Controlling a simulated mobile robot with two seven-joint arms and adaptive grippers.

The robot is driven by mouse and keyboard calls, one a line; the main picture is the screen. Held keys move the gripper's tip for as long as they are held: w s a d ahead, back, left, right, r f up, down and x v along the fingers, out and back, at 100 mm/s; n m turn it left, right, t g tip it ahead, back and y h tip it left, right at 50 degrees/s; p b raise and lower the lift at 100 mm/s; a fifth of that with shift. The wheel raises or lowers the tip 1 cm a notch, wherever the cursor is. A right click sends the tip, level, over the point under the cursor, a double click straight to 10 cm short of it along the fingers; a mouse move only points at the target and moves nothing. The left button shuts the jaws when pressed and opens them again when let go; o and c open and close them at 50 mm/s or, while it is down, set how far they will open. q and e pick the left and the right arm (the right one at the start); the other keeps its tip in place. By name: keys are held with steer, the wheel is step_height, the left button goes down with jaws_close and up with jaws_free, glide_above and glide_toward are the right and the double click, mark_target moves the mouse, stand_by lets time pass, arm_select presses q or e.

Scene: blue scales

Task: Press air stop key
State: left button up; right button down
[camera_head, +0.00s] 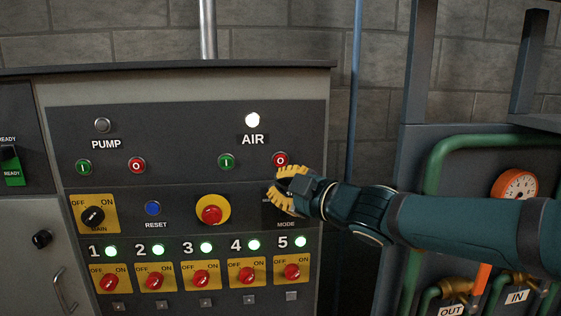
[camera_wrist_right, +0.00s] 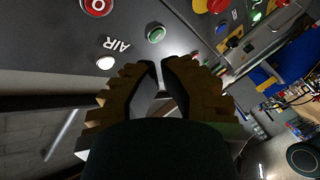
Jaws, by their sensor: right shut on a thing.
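The air stop key (camera_head: 280,159) is a red round button marked O, below the AIR label and right of the green air start key (camera_head: 227,161). In the right wrist view the stop key (camera_wrist_right: 97,5) is at the top left, left of the green key (camera_wrist_right: 155,33). My right gripper (camera_head: 278,186) is just below the stop key, in front of the MODE area, which it partly hides. In the right wrist view its fingertips (camera_wrist_right: 161,65) are close together; what they hold cannot be made out. My left gripper is not in view.
The white lamp (camera_head: 252,120) above AIR is lit; the PUMP lamp (camera_head: 102,125) is dark. A red emergency button (camera_head: 211,214) and a row of red switches (camera_head: 200,279) sit lower on the panel. Green pipes and a gauge (camera_head: 516,189) stand at right.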

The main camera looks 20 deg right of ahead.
steer(key=shift+w, duration=0.15)
steer(key=p, duration=0.1)
glide_toward(265, 165)
steer(key=w+a, duration=0.3)
steer(key=shift+w+d+f+p, duration=0.2)
steer(key=shift+w+p, duration=0.15)
steer(key=shift+w, duration=0.25)
steer(key=shift+w, duration=0.1)
stand_by(1.0)
steer(key=shift+w+d, duration=0.15)
steer(key=shift+w, duration=0.15)
steer(key=shift+w+d+p, duration=0.1)
steer(key=shift+w+p, duration=0.25)
steer(key=shift+p, duration=0.1)
stand_by(0.6)
steer(key=shift+s, duration=0.15)
steer(key=shift+s+a, duration=0.25)
steer(key=shift+s, duration=0.35)
